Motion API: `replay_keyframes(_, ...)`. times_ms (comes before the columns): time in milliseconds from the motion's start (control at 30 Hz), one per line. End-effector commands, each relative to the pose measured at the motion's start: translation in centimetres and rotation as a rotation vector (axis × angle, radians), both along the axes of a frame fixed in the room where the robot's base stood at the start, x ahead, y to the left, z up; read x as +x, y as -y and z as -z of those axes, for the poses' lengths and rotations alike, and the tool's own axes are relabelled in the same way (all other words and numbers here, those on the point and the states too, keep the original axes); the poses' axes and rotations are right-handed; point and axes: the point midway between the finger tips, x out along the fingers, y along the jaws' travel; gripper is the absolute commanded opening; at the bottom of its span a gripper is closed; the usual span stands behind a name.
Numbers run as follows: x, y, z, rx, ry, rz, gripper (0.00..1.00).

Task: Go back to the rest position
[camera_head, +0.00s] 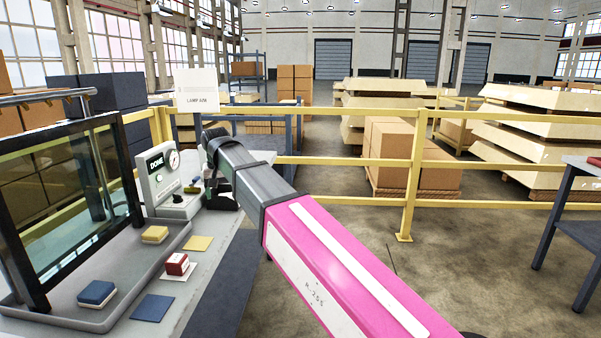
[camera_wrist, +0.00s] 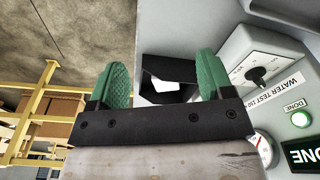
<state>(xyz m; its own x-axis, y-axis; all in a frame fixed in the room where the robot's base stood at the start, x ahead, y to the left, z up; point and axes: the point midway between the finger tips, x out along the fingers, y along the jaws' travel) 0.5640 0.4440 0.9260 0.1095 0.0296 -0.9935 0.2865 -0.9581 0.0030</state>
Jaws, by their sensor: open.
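My gripper (camera_wrist: 162,68) shows in the wrist view with its two green fingers spread apart and nothing held between them. A black fitting with a white opening (camera_wrist: 168,85) lies beyond the gap between the fingers, beside the grey control box (camera_wrist: 220,25). I cannot tell whether the fingers touch it. In the head view my pink and grey arm reaches from the lower right toward the control box (camera_head: 158,204), and the fingers are mostly hidden at its far end.
On the bench, a grey tray (camera_head: 100,322) holds a yellow block (camera_head: 155,234) and a blue block (camera_head: 97,292). A red-and-white block (camera_head: 177,264) stands right of it, near bare yellow (camera_head: 197,243) and blue pads (camera_head: 152,308). A glass screen (camera_head: 60,190) stands left; yellow railing (camera_head: 340,162) runs behind.

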Motion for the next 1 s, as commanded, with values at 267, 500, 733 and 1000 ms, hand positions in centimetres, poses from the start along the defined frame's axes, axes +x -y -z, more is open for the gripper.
replay_keyframes(267,1.4,4.9,4.6,-0.007,-0.010,0.030,0.74)
replay_keyframes(500,2.3,12.4,11.2,-0.015,-0.028,0.075,0.74)
replay_keyframes(733,1.8,22.4,19.2,-0.020,-0.051,0.135,0.74)
replay_keyframes(1000,-1.7,33.3,27.4,-0.021,-0.079,0.205,0.74)
